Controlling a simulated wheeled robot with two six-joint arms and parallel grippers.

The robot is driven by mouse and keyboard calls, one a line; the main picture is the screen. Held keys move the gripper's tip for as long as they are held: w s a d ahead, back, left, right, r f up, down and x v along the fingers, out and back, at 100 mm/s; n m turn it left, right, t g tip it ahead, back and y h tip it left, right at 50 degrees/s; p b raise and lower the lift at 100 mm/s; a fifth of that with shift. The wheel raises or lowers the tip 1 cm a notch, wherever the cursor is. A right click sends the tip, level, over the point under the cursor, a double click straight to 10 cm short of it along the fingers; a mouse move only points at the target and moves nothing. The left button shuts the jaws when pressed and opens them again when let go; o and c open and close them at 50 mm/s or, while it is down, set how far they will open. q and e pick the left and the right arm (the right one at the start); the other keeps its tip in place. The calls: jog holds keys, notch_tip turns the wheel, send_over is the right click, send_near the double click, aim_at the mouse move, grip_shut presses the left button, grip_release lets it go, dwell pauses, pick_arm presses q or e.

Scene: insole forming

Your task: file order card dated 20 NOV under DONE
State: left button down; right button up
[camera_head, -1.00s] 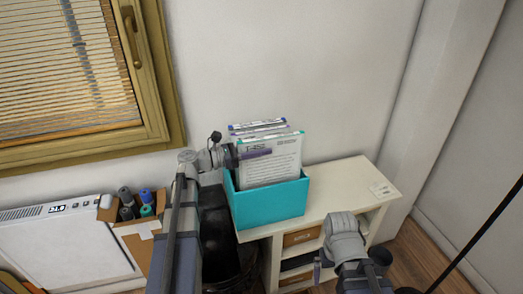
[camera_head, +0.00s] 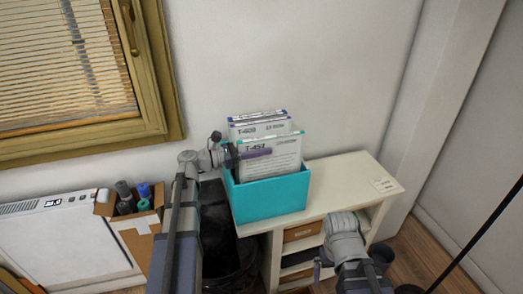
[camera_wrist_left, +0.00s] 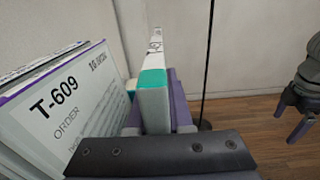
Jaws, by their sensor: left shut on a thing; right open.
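A teal card box (camera_head: 270,198) stands on a white cabinet and holds several order cards upright. The front card (camera_head: 285,148), marked like T-452 with a green top edge, has its lower part hidden behind the box's front wall. My left gripper (camera_head: 256,153) is shut on this card's left side; the left wrist view shows the card's green edge (camera_wrist_left: 153,82) between the fingers. Behind it stands card T-609 (camera_head: 262,125) with a purple edge, larger in the left wrist view (camera_wrist_left: 75,110). My right gripper (camera_head: 320,268) is open and empty, low in front of the cabinet.
A dark bin (camera_head: 215,250) stands left of the cabinet. A cardboard box (camera_head: 132,225) with several rolls and a white panel device (camera_head: 60,240) are further left. A window is at upper left.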

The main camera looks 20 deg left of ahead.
pick_arm(q)
jog(key=shift+f+b, duration=0.4)
jog(key=shift+f, duration=0.05)
jog(key=c, duration=0.8)
grip_release()
jog(key=shift+o, duration=0.2)
jog(key=v, duration=0.7)
jog(key=shift+s+a, duration=0.25)
jog(key=shift+a, duration=0.05)
